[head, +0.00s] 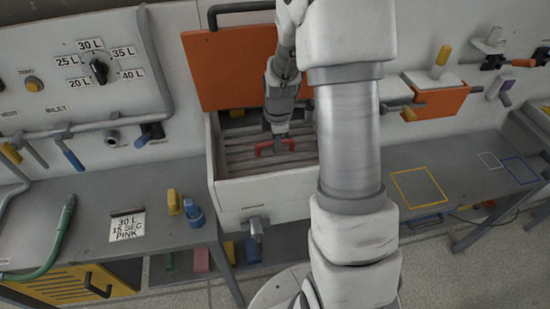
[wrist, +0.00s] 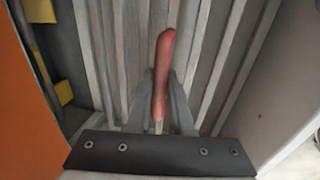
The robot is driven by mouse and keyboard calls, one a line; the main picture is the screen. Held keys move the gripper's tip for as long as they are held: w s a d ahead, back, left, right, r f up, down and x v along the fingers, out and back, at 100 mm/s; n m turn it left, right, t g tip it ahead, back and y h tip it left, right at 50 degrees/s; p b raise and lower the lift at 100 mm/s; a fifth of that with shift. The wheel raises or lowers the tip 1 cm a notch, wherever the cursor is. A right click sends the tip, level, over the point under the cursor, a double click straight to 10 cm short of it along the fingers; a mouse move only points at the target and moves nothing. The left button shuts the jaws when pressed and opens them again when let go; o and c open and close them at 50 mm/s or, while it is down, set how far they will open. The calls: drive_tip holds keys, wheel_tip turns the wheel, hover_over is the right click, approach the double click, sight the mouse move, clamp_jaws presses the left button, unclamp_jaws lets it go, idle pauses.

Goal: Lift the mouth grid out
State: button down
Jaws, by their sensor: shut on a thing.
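The mouth grid (head: 238,157) is a panel of grey slats lying inside the white box; its slats (wrist: 220,60) fill most of the wrist view. A red handle (head: 262,149) stands on the grid, and it also shows in the wrist view (wrist: 166,50). My gripper (head: 277,139) reaches down into the box over the grid. In the wrist view its two grey fingers (wrist: 160,112) are shut on the red handle, one on each side. My arm hides the right part of the box in the head view.
The white box (head: 265,197) has walls around the grid, with an orange lid (head: 230,68) raised behind it. A yellow block (head: 237,113) sits at the box's back. A grey bench with a sign (head: 128,226) is at left; a bench with a yellow outlined square (head: 418,186) is at right.

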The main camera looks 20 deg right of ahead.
wheel_tip(320, 180, up, 11)
drive_tip(key=p, duration=0.6)
drive_tip(key=shift+p, duration=0.4)
idle(0.8)
idle(0.4)
drive_tip(key=s+a+b, duration=0.3)
drive_tip(key=s, duration=1.3)
drive_tip(key=shift+s+a+f, duration=0.15)
drive_tip(key=shift+s+f, duration=0.05)
drive_tip(key=shift+s, duration=0.1)
idle(0.5)
drive_tip(key=shift+s+b, duration=0.2)
drive_tip(key=shift+b, duration=0.55)
